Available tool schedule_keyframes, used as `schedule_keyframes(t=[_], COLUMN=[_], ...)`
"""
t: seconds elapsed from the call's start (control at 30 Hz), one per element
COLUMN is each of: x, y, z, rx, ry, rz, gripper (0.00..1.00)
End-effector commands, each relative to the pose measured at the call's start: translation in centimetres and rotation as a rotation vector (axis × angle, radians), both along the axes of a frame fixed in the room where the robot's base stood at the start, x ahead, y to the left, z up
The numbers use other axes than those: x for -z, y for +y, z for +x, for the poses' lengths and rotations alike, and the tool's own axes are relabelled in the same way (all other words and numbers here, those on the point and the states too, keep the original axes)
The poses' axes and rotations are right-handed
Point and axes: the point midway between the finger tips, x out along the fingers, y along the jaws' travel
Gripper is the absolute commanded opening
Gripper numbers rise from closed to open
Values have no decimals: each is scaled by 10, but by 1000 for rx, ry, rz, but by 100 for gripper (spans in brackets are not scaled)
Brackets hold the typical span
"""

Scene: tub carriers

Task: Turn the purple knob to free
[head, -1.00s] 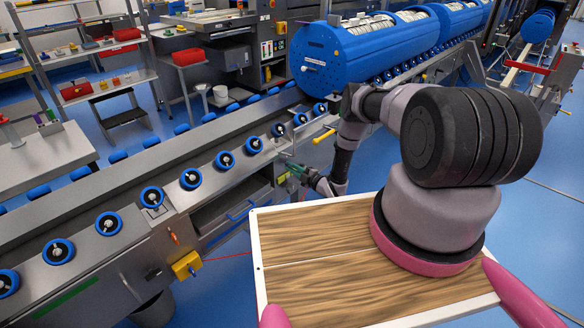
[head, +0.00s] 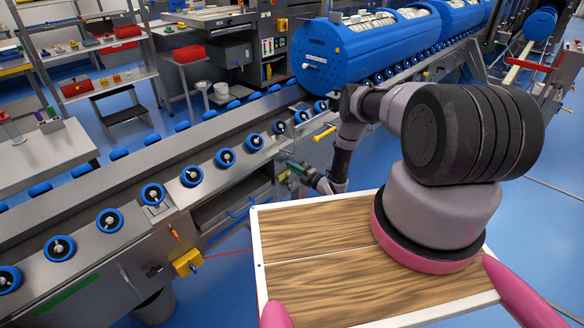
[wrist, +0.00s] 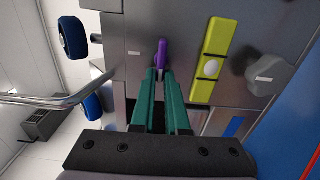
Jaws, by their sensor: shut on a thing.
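The purple knob (wrist: 161,54) shows in the wrist view on a grey metal panel, upright in the picture. My gripper (wrist: 161,74) has two green fingers, shut on the lower part of the purple knob. In the head view my gripper (head: 293,168) is at the side of the metal conveyor, and the knob there is too small or hidden to make out.
A yellow plate with a white button (wrist: 211,69) is right of the knob, and a grey knob (wrist: 268,76) is further right. A metal rail (wrist: 50,101) runs at the left. The conveyor (head: 130,225) carries several blue rollers. Blue floor lies beyond my arm.

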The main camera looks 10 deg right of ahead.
Motion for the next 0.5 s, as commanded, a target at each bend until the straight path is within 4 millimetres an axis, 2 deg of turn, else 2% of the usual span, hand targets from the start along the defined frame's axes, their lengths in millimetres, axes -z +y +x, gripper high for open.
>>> schedule_keyframes(t=[0.23, 0.27, 0.3, 0.33, 0.5], x=[1, 2, 2, 1, 1], y=[0, -1, 0, 0, 0], z=[-1, -1, -1, -1, -1], rx=[0, 0, 0, 0, 0], ry=[3, 3, 3, 3, 2], rz=[-1, -1, -1, -1, 0], gripper=[0, 20, 35, 42, 42])
